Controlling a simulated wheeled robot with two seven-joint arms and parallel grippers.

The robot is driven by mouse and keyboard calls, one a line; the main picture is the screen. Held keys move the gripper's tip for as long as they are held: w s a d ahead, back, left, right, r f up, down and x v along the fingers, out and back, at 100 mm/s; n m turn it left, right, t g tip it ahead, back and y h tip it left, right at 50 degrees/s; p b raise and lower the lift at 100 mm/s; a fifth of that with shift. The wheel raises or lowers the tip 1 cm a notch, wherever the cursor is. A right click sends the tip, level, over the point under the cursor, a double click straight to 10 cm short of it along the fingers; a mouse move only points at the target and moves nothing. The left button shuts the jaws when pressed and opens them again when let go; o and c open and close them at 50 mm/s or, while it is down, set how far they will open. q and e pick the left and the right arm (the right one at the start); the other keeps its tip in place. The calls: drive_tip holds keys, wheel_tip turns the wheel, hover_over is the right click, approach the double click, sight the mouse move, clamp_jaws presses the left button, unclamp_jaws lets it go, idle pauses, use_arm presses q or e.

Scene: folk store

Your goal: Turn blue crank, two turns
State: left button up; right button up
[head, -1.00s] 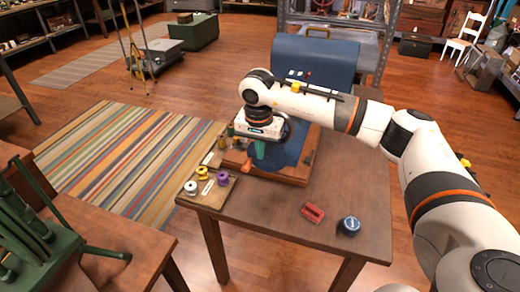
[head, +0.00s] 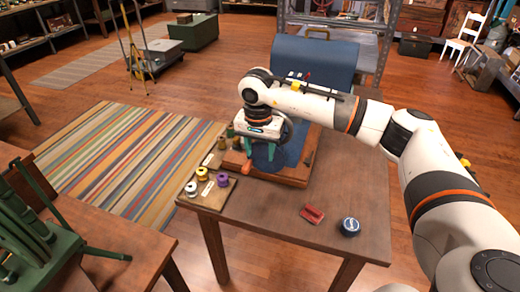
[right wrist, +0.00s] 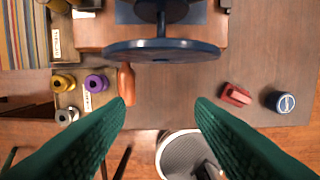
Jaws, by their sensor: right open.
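The blue crank shows as a dark blue wheel (right wrist: 162,50) seen nearly edge-on in the right wrist view. A reddish-brown handle (right wrist: 126,84) sticks out from its left part. In the head view the handle (head: 246,164) shows at the lower left of the machine's wooden base, and the wheel is largely covered by my right gripper. My right gripper (head: 259,150) is open and empty, with its green fingers spread. In the right wrist view (right wrist: 160,112) the handle lies ahead of the left finger, apparently apart from both fingers. My left gripper is out of view.
Thread spools, one yellow (right wrist: 63,82) and one purple (right wrist: 97,82), stand left of the crank with a white one. A red block (head: 312,214) and a blue tin (head: 349,226) lie on the table's front right. The table front (head: 265,225) is clear.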

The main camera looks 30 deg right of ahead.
wheel_tip(320, 180, up, 8)
drive_tip(key=p, duration=0.5)
drive_tip(key=shift+s+a+r, duration=0.15)
drive_tip(key=shift+s+a, duration=0.15)
idle(0.3)
